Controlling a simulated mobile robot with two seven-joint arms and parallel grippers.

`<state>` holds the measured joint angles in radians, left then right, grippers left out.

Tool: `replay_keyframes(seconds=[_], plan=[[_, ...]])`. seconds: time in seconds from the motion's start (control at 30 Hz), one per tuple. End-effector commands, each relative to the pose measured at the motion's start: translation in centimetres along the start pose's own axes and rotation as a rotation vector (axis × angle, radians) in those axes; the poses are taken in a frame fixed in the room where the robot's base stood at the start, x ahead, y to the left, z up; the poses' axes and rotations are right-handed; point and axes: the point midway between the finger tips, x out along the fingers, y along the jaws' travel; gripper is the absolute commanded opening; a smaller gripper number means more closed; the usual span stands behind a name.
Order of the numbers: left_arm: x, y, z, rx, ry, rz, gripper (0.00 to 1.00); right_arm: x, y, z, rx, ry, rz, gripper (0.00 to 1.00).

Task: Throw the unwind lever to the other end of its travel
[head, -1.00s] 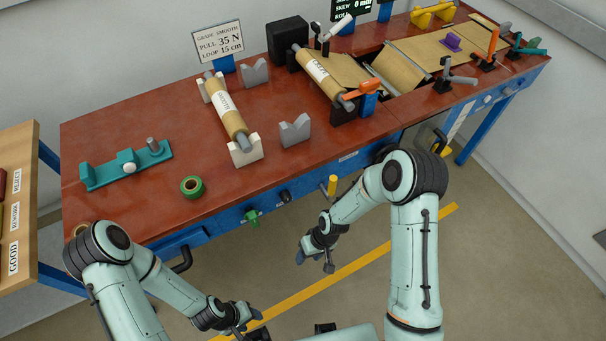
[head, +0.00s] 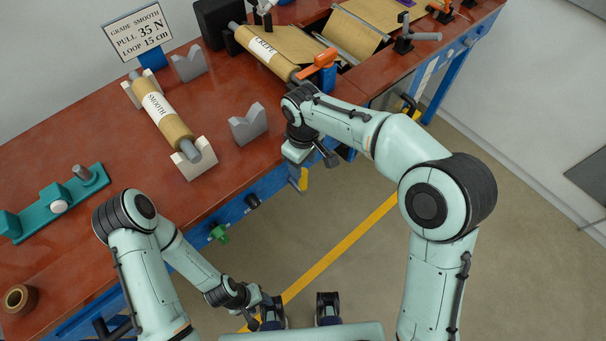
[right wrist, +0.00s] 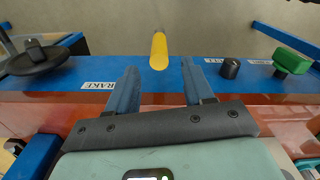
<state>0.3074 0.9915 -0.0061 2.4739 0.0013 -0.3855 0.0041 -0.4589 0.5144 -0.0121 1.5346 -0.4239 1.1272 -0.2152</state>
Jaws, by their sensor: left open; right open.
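An orange-handled lever (head: 318,62) sits on a blue block at the near end of the CREPE roll (head: 268,47). A yellow handle (right wrist: 159,52) sticks out from the blue front rail, near a BRAKE label; it also shows in the head view (head: 303,180). I cannot tell for sure which of the two is the unwind lever. My right gripper (right wrist: 161,90) is open at the bench's front edge, with the yellow handle ahead of the gap between its fingers, not gripped. My left gripper (head: 258,314) is open, low in front of the bench, touching nothing.
A black knob (right wrist: 230,68) and a green knob (right wrist: 293,60) sit along the rail beside the yellow handle. A black handwheel (right wrist: 36,58) is on the other side. The SMOOTH roll (head: 165,115) rests on white cradles; a grey cradle (head: 248,124) stands beside it. Floor in front is clear.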

Motion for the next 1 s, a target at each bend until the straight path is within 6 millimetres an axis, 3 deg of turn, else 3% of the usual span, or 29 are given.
replay_keyframes(seconds=[0.1, 0.3, 0.5, 0.77, 0.93, 1.0], plan=[[0.4, -0.1, 0.0, 0.0, -0.001, 0.0, 0.52, 2.8, 0.0, 0.1, 0.0, -0.005, -0.001, 0.52], [0.6, -0.2, 0.1, -0.001, -0.002, -0.001, 0.52, 5.8, 0.0, 0.0, 0.0, -0.001, 0.0, 0.52], [0.7, -0.3, 0.1, 0.0, -0.002, -0.001, 0.52, 7.0, 0.0, 0.0, 0.0, 0.001, 0.0, 0.52], [0.7, -0.2, 0.1, 0.0, -0.002, -0.001, 0.52, 7.0, 0.0, 0.0, 0.001, 0.001, 0.0, 0.52], [0.7, -0.2, 0.1, -0.001, -0.002, -0.001, 0.52, 7.0, 0.0, 0.0, 0.0, 0.001, 0.0, 0.0], [0.7, -0.2, 0.1, 0.0, -0.002, -0.001, 0.52, 7.0, 0.0, 0.0, 0.0, 0.001, 0.0, 0.0]])
